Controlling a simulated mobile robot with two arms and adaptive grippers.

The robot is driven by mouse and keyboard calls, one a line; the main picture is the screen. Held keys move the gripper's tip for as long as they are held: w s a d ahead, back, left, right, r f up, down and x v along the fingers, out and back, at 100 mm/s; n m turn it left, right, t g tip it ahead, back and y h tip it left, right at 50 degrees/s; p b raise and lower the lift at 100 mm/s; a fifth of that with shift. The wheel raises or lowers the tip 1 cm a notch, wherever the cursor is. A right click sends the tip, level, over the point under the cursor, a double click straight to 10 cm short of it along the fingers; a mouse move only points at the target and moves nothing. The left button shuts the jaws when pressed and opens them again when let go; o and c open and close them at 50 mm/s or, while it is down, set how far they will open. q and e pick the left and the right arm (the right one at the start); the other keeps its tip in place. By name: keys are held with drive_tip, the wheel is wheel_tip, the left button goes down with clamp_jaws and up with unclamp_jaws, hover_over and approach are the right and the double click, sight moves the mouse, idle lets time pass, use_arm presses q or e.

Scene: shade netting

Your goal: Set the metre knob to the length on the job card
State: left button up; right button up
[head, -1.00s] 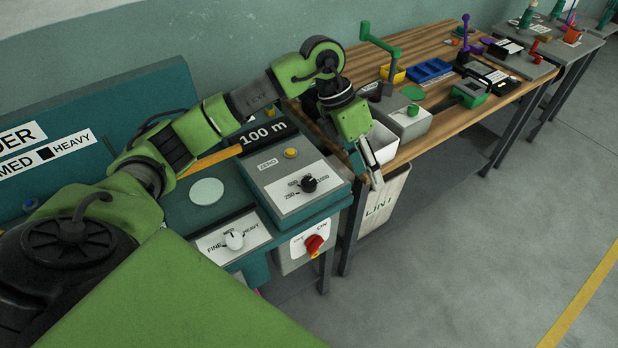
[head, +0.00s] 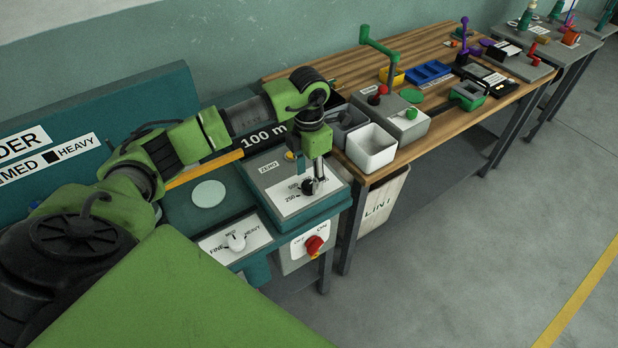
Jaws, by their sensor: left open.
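The metre knob (head: 307,188) is a small black dial on a white scale plate on top of the teal and grey counter box (head: 330,204). Its scale numbers are mostly hidden by my gripper, and I cannot read where its pointer sits. The display (head: 262,138) behind it reads 100 m. My left gripper (head: 314,186) points down right at the knob, with its fingers open. I cannot tell whether the fingers touch the knob. No job card can be made out for certain. My right gripper is not in view.
A white fineness knob (head: 236,241) and a red switch (head: 314,245) are at the machine's front. A yellow button (head: 290,155) is behind my gripper. A white bin (head: 371,148) and a green crank (head: 379,44) stand on the wooden bench (head: 440,128) to the right.

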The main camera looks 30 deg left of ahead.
sight(306, 185)
use_arm(q)
drive_tip(key=shift+f, duration=1.4)
drive_tip(key=c, duration=1.1)
